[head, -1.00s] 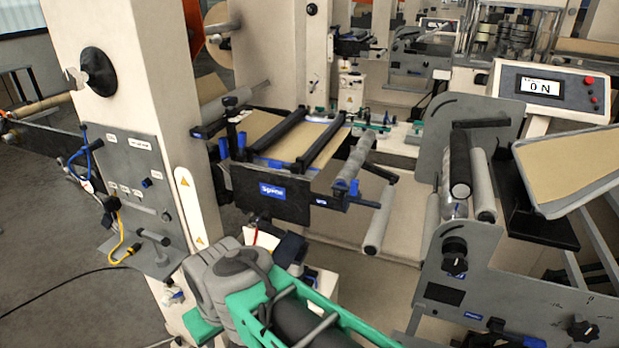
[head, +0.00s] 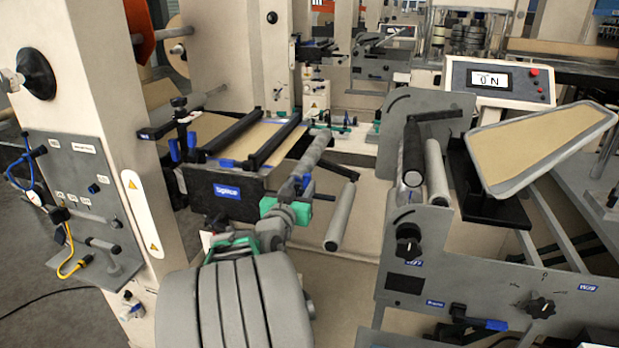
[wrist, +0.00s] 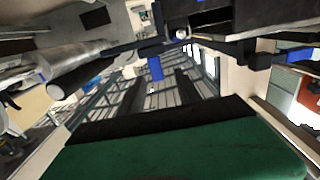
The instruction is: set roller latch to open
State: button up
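No part is marked as the roller latch, and I cannot tell for sure which one it is or how it is set. At the kraft unit, a black clamp with blue tabs (head: 183,130) stands at the left end. A grey roller (head: 318,150) runs along the right side. My gripper (head: 298,188) is at the near end of that roller, in front of the unit's right corner. I cannot tell whether it touches anything, and its fingers are too small and overlapped to read. In the wrist view, a blue part (wrist: 155,68) hangs near the middle, above a green and black surface.
A black front plate with a blue label (head: 227,191) is left of my gripper. A loose-looking grey roller (head: 341,215) lies to its right. A grey side plate with knobs (head: 470,262) fills the right. A beige column (head: 90,95) with a control panel (head: 75,190) stands left.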

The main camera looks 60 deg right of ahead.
aim_at(308, 174)
jog(key=d, duration=0.2)
jog(key=d+p, duration=0.1)
jog(key=d, duration=0.2)
jog(key=d+p, duration=0.1)
jog(key=d, duration=0.2)
jog(key=shift+w+r, duration=0.2)
jog(key=shift+w, duration=0.2)
jog(key=shift+c, duration=0.4)
grip_shut()
dwell(0.4)
